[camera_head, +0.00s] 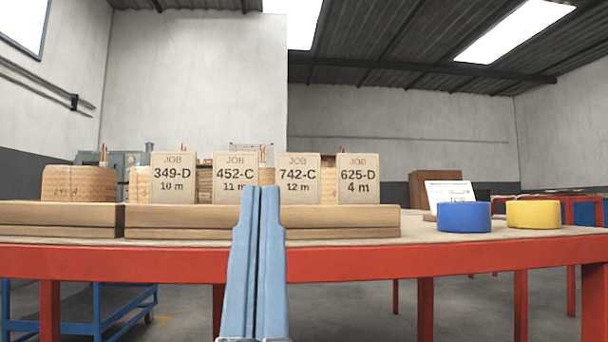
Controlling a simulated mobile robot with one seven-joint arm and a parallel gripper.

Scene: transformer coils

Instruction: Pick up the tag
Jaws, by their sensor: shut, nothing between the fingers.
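Several tan job tags stand upright along wooden blocks on the table. From left they read 349-D, 10 m (174,180); 452-C, 11 m (235,172); 742-C, 12 m (298,178); and 625-D, 4 m (358,179). My gripper (260,190) has light blue fingers, pressed together with nothing between them. It points up in front of the table's front edge, and its tips overlap the gap between the 452-C and 742-C tags. The fingers hide part of the wooden block there.
The table (130,263) has a red front edge. Round wooden coil forms (78,184) stand behind the blocks at left. A blue roll (464,217), a yellow roll (533,214) and a white card (451,193) sit at right. A blue cart (98,312) stands below left.

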